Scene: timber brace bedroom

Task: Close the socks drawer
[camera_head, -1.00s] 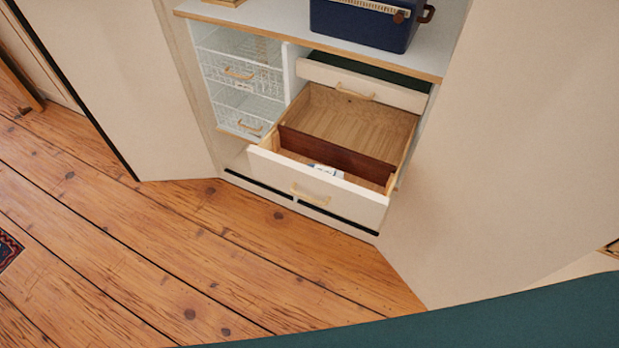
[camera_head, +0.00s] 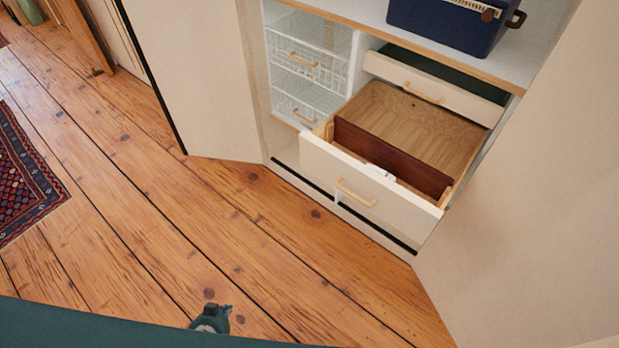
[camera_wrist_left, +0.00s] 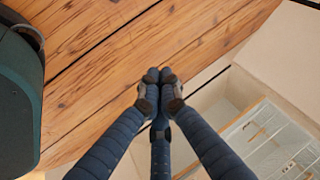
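A lower drawer with a white front (camera_head: 345,190) and a pale wooden handle (camera_head: 356,193) is pulled far out of the wardrobe. A dark red-brown divider (camera_head: 390,157) crosses it, and a small white item (camera_head: 380,171) lies by its front. Above it, a second white-fronted drawer (camera_head: 420,82) stands partly out, with dark green behind its front. I see no label saying which is the socks drawer. My left gripper (camera_head: 212,318) is over the floor, left of and apart from the drawers. In the left wrist view its fingertips (camera_wrist_left: 160,75) are together and empty. My right gripper is out of view.
White wire baskets (camera_head: 306,65) with wooden handles are left of the drawers. A dark blue case (camera_head: 450,24) stands on the shelf above. Cream panels (camera_head: 195,80) flank the opening on both sides. The wooden floor in front is clear; a patterned rug (camera_head: 28,180) lies at left.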

